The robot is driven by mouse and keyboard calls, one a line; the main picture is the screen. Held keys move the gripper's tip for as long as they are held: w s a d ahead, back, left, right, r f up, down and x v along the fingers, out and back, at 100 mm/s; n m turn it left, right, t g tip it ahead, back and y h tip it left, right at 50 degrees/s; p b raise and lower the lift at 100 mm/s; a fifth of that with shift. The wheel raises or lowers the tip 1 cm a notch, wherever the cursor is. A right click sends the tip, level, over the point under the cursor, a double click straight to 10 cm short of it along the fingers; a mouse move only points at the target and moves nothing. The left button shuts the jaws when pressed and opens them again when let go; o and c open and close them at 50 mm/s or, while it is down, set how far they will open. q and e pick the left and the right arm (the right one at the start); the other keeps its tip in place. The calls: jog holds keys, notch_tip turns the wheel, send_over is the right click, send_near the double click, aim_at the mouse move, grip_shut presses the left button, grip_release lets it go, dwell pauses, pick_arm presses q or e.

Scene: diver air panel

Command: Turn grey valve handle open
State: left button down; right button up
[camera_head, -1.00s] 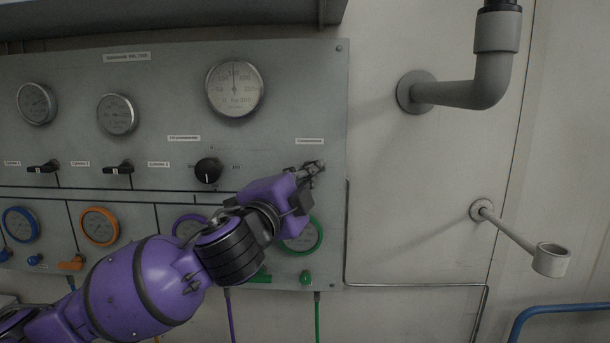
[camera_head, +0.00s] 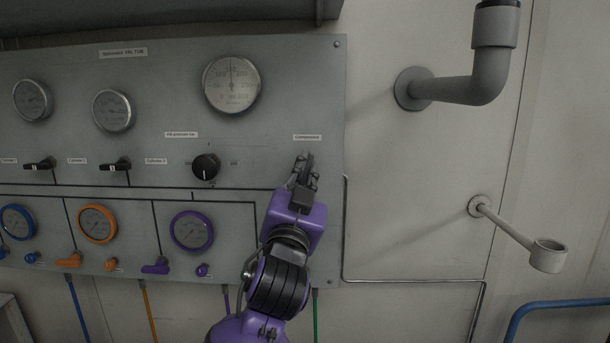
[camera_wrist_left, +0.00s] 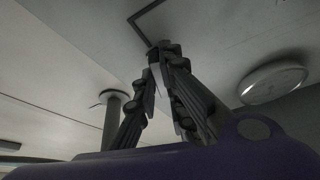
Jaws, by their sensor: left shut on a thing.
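My left gripper (camera_head: 306,166) is at the right edge of the grey panel, just under the label that appears to read "Compressor" (camera_head: 307,137). Its fingers point up and are shut on the small valve handle there. The fingers hide most of that handle in the head view. In the left wrist view the closed fingers (camera_wrist_left: 162,62) meet around a small dark end of the handle (camera_wrist_left: 153,56). The handle's exact angle is hard to read. My right gripper is not in view.
A black selector knob (camera_head: 206,167) and a large gauge (camera_head: 231,84) are left of the gripper. A purple-rimmed gauge (camera_head: 192,231) is lower left. A thick grey pipe (camera_head: 458,91) and a wall bracket (camera_head: 516,236) stick out at the right. Bare wall lies between.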

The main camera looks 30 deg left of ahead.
pick_arm(q)
jog(key=shift+n+y, duration=0.4)
jog(key=shift+n, duration=0.9)
jog(key=c, duration=1.8)
grip_release()
jog(key=shift+c, duration=0.2)
jog(key=v, duration=0.7)
jog(key=shift+s+d, duration=0.2)
jog(key=shift+s, duration=0.05)
